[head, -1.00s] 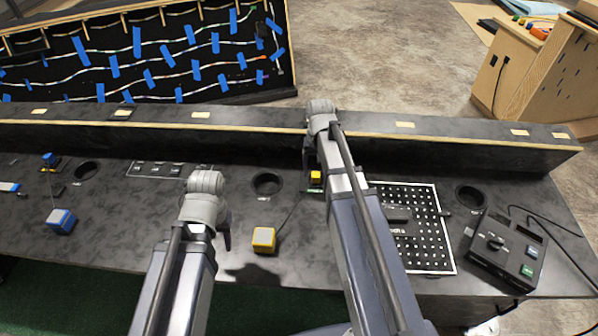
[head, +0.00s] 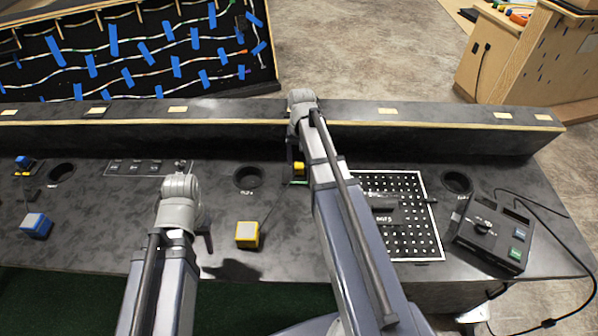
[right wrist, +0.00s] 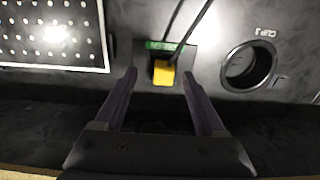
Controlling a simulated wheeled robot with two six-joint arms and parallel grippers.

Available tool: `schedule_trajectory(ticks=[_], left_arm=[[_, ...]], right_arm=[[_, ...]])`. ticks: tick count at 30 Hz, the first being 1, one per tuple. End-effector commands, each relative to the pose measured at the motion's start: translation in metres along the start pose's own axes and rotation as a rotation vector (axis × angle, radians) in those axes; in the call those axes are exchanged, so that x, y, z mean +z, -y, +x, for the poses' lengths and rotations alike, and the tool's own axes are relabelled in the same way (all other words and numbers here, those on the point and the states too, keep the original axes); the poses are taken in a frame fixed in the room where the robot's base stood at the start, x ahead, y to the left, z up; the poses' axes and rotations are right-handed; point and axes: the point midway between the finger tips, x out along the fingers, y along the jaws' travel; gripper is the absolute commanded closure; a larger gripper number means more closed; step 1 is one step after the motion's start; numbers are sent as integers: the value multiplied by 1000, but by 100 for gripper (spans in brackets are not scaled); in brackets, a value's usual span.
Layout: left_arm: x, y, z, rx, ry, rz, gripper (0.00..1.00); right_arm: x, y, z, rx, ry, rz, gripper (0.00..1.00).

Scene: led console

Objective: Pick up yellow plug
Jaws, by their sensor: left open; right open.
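The small yellow plug (head: 299,168) sits at a green-labelled socket on the dark console, just left of my right forearm in the head view. In the right wrist view the yellow plug (right wrist: 163,75) lies between the tips of my right gripper (right wrist: 159,76), with a gap on each side; a dark cable runs up from it. The right gripper is open and empty; in the head view the arm mostly hides it. My left gripper (head: 205,233) is open and empty, left of the larger yellow box (head: 247,235), only partly visible.
A round cup hole (head: 249,178) lies left of the plug, and a perforated board (head: 405,225) to the right. A blue box (head: 36,226) and a control box (head: 492,238) stand at the two sides. A raised ledge (head: 420,136) runs along the back.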

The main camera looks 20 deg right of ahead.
Motion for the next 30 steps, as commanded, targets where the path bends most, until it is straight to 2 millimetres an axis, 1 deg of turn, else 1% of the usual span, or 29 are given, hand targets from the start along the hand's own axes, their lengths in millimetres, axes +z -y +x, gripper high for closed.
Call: schedule_trajectory(ticks=[1, 8, 12, 15, 21, 23, 30], left_arm=[[0, -1, 6, 0, 0, 0, 50], [-2, -3, 34, 0, 0, 0, 50], [-3, -5, 48, 0, 0, 0, 50], [-3, -5, 51, 0, 0, 0, 50], [-3, -5, 49, 0, 0, 0, 50], [-3, -5, 49, 0, 0, 0, 50], [-3, -5, 49, 0, 0, 0, 50]], right_arm=[[-2, 1, 6, 0, 0, 0, 28], [-10, 7, 34, 0, 0, 0, 28], [-9, 7, 49, 0, 0, 0, 28], [-9, 7, 51, 0, 0, 0, 28], [-9, 7, 49, 0, 0, 0, 28], [-9, 7, 49, 0, 0, 0, 33], [-9, 7, 49, 0, 0, 0, 60]])
